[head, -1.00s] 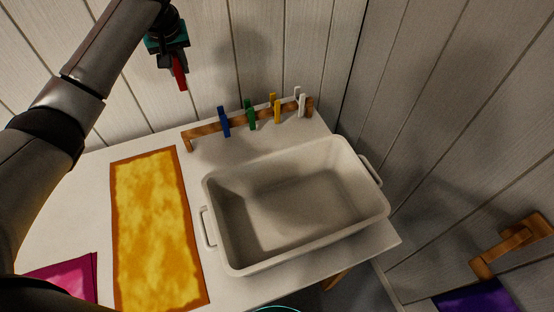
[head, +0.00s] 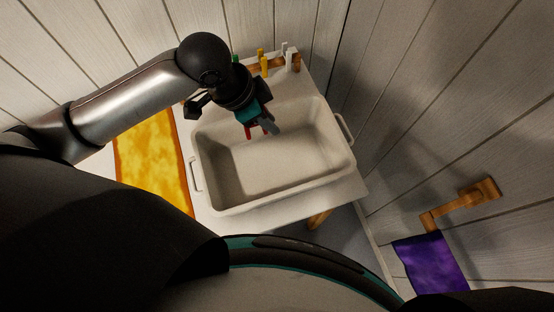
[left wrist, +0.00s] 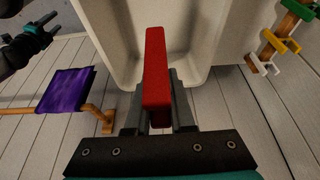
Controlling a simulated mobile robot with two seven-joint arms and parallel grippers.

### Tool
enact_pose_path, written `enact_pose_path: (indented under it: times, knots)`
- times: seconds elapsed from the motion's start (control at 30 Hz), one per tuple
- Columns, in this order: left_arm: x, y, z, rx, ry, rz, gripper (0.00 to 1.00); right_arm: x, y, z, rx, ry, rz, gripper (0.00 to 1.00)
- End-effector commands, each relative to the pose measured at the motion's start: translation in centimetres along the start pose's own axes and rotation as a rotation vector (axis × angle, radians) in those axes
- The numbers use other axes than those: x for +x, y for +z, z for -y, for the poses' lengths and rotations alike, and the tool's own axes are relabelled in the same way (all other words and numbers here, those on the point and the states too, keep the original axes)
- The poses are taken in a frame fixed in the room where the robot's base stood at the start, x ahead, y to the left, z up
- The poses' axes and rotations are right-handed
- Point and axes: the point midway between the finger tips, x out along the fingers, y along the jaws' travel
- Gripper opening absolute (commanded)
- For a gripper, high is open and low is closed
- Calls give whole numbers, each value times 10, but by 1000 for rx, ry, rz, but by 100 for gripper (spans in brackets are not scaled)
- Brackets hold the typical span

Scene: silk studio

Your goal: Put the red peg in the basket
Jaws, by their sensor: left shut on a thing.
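My left gripper (head: 259,129) is above the back part of the basket, pointing down. It is shut on the red peg (head: 249,132), which is partly hidden by the fingers. In the left wrist view the red peg (left wrist: 156,75) stands out between the two fingers, with the basket (left wrist: 200,45) beyond its tip. The off-white, empty-looking basket (head: 270,197) sits on the table with a handle at each end. My right gripper (left wrist: 36,36) shows small at the upper left of the left wrist view; its jaws are unclear.
A wooden rail (head: 278,66) behind the basket carries green (head: 235,59), yellow (head: 263,63) and white (head: 290,60) pegs. An orange-yellow cloth (head: 150,165) lies left of the basket. A purple cloth (head: 432,264) hangs from a wooden wall bracket (head: 460,203) at right.

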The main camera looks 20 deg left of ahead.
Motion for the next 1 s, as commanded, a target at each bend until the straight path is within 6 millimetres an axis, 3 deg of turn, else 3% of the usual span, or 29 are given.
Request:
enact_pose_path:
  times: [0.17,0.5,1.0]
  knots:
    - [32,15,-5,9,9,5,0,10,1,0,0,0,0,55]
    - [116,49,-4,6,5,3,0,32,3,1,1,-1,0,55]
    - [175,73,-3,7,3,2,0,50,3,7,3,-8,-1,55]
